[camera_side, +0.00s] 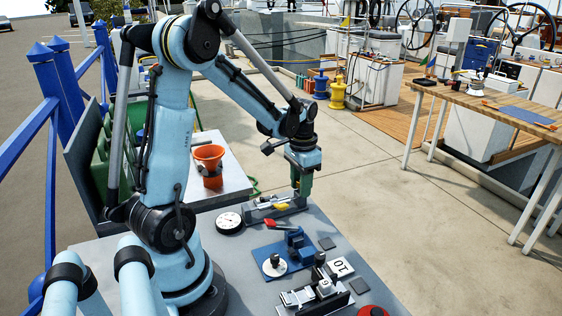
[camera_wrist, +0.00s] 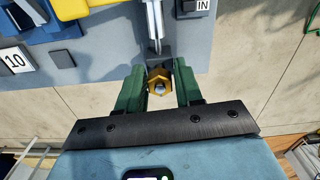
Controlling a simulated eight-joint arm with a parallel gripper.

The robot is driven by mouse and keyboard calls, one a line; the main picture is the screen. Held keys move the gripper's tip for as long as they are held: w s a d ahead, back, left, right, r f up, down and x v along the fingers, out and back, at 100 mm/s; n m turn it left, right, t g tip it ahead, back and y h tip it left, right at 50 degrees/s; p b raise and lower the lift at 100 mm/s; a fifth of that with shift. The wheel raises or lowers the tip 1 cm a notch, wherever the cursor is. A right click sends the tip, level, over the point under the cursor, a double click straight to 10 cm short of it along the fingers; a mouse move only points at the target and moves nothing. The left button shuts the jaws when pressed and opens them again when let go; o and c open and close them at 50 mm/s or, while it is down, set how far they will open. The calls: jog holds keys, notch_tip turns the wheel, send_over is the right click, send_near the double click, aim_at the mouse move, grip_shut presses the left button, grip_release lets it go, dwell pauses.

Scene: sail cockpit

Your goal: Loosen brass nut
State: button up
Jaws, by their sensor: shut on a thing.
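The brass nut (camera_wrist: 154,80) is a gold hex piece with a pale bolt end in its middle. In the wrist view it sits between the two green fingers of my gripper (camera_wrist: 160,85), which are shut on it. A grey metal rod or fitting (camera_wrist: 154,25) runs away from the nut. In the side view my gripper (camera_side: 302,193) points down at the far end of the grey bench, over a dark fixture (camera_side: 275,212) with a metal fitting on it. The nut is hidden by the fingers in the side view.
On the bench (camera_side: 250,243) are a round dial (camera_side: 229,221), a blue fixture (camera_side: 297,245), a metal vise (camera_side: 318,290) and a sign reading 10 (camera_side: 341,268). An orange bucket (camera_side: 208,160) stands on a side table. Open paving lies to the right.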

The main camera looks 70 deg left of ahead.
jog(key=shift+n, duration=0.7)
jog(key=shift+c, duration=0.6)
jog(key=shift+n, duration=1)
jog(key=n, duration=0.4)
jog(key=shift+n, duration=0.3)
jog(key=shift+n, duration=2.1)
